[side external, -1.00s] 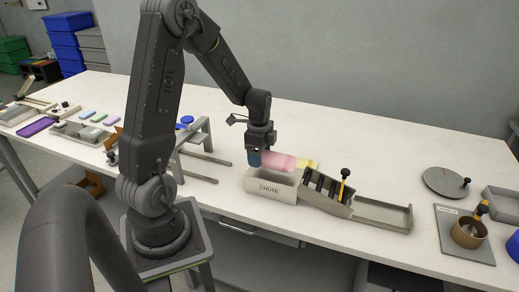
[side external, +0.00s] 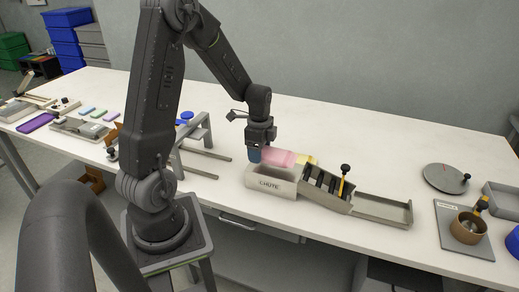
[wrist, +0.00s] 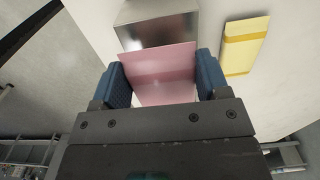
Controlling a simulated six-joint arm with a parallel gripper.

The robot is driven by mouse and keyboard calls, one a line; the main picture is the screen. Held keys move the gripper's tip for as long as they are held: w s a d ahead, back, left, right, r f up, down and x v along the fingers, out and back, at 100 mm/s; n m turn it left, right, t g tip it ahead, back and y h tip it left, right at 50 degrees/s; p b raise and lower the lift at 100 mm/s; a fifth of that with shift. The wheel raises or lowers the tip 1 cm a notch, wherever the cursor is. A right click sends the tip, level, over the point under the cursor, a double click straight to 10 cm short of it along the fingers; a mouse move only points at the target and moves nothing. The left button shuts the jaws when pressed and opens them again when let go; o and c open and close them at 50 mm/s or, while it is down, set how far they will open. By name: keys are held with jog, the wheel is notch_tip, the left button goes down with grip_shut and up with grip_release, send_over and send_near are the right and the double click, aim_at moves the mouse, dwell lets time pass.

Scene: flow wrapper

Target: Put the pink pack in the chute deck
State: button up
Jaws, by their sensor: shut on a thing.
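My gripper (side external: 256,155) is shut on the pink pack (side external: 278,157), just above and behind the chute deck, a pale box marked CHUTE (side external: 257,184). In the wrist view the pink pack (wrist: 158,62) sits between the two blue fingers of my gripper (wrist: 165,82), its flat face toward the camera. In the side view the pack sticks out to the right of the fingers. I cannot tell whether the pack touches the box. The box's inside is mostly hidden in the side view.
A yellow pack (side external: 306,159) lies behind the chute; it also shows in the wrist view (wrist: 245,45). A sloped ribbed rack with a black-knobbed lever (side external: 343,180) and a shallow tray (side external: 383,207) adjoin the chute on the right. The table behind is clear.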

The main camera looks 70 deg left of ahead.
jog(key=shift+f, duration=0.25)
jog(key=shift+f, duration=1.05)
jog(key=shift+f, duration=0.1)
dwell(0.4)
jog(key=o, duration=1)
jog(key=shift+c, duration=0.2)
jog(key=shift+o, duration=0.2)
jog(key=shift+r, duration=4)
